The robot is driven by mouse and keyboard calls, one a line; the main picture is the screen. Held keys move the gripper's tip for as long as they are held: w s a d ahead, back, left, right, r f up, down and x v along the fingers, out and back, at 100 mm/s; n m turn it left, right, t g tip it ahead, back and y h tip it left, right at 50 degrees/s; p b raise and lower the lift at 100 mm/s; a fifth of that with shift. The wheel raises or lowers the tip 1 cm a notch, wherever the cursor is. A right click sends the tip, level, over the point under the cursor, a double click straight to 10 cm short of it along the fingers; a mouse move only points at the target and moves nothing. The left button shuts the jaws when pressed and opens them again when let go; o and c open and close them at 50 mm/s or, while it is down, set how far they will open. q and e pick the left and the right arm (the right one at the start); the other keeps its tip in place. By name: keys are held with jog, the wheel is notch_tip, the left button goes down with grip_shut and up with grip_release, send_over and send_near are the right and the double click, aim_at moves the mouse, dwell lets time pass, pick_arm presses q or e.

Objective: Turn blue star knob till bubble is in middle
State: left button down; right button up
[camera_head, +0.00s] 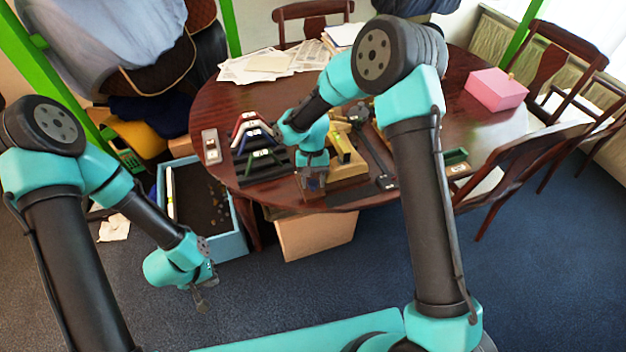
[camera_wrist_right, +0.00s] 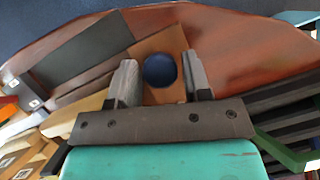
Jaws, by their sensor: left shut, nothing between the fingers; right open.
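The blue knob (camera_wrist_right: 160,70) shows in the right wrist view as a dark blue round shape in front of a brown wooden face; its star outline cannot be made out. My right gripper (camera_wrist_right: 159,60) is open, with one finger on each side of the knob and visible gaps between. In the head view my right gripper (camera_head: 312,187) is at the table's front edge and hides most of the knob. A yellow level-like bar (camera_head: 343,147) lies on the wooden fixture (camera_head: 350,168) behind it; no bubble can be made out. My left gripper (camera_head: 203,298) is shut and empty, above the floor.
Red, blue and green saddle-shaped pieces (camera_head: 262,158) stand on the table left of my right gripper. A dark flat plate (camera_head: 345,195) lies to the right. A blue bin (camera_head: 235,243) stands below on the floor, and a pink box (camera_head: 495,90) is far right.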

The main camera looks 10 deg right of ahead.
jog(key=c, duration=0.6)
jog(key=m+y, duration=0.1)
jog(key=m, duration=0.3)
jog(key=shift+m+t+y, duration=0.3)
jog(key=shift+m+y, duration=0.1)
jog(key=o, duration=0.6)
jog(key=shift+d+r, duration=0.1)
jog(key=v, duration=1.7)
jog(key=shift+w+r, duration=0.1)
